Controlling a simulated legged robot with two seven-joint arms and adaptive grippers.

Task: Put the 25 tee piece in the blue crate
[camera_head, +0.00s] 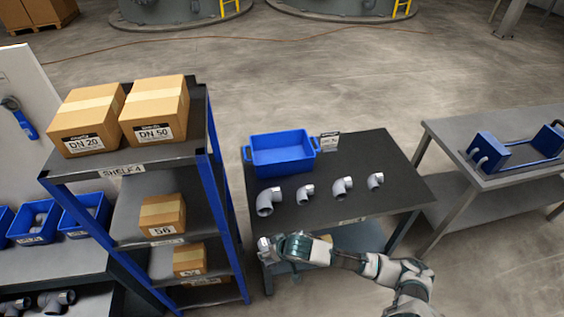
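The blue crate (282,153) stands on the dark table, at its back left, and its inside looks empty. Several grey pipe fittings lie in a row in front of it: a large one (268,201) at the left, then a smaller one (306,194), another (342,187) and a small one (376,180) at the right. They look like bent pieces; I cannot tell which is the 25 tee piece. My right gripper (270,246) is at the table's front left edge, apart from the row. A grey shape shows at its tip; I cannot tell whether it is a held fitting. My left gripper is not in view.
A blue-posted shelf (124,169) with cardboard boxes stands close on the left. Another table (500,125) with blue equipment stands at the right. The table's back right is clear.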

